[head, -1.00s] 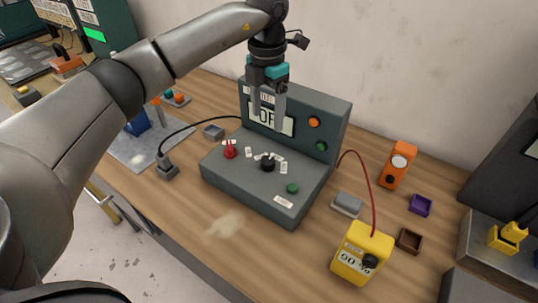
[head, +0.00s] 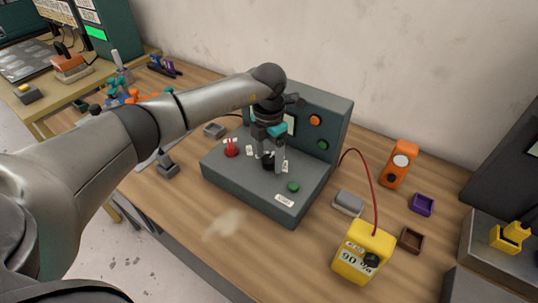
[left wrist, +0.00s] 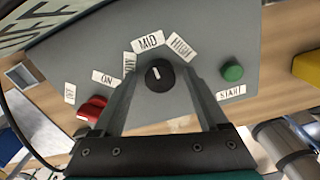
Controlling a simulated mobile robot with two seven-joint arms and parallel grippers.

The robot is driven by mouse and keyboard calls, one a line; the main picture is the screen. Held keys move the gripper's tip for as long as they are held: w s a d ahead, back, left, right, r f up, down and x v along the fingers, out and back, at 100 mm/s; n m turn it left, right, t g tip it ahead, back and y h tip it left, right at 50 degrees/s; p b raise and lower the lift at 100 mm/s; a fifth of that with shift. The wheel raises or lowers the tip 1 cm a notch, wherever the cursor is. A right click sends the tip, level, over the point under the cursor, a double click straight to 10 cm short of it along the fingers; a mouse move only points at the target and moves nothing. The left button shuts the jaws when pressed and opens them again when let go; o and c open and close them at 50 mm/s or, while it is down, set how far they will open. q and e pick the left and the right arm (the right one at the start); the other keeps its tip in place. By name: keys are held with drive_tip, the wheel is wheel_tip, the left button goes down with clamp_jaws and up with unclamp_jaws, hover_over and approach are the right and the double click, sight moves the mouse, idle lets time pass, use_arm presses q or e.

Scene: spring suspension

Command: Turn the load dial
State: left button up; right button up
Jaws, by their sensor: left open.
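The load dial (left wrist: 159,73) is a small black knob with a white pointer mark on the top of the grey-green control box (head: 245,190). In the head view the dial (head: 268,160) is partly hidden by my left gripper (head: 271,165). That gripper is open and points down at the dial, one finger on each side. In the left wrist view the dial shows between the fingertips; contact cannot be told. My right gripper is not in view.
A red knob (left wrist: 92,108) with OFF and ON labels and a green START button (left wrist: 232,72) flank the dial. The box's upright panel stands behind. A yellow meter (head: 362,252) with a red cable stands to the right. The bench front is clear.

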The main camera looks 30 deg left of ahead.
use_arm(q)
clamp_jaws()
idle(0.5)
drive_tip(key=m+b, duration=0.2)
drive_tip(key=m, duration=0.3)
drive_tip(key=m+b, duration=0.2)
drive_tip(key=m, duration=0.2)
drive_tip(key=shift+m, duration=0.3)
drive_tip(key=shift+m+b, duration=0.35)
drive_tip(key=shift+m, duration=0.75)
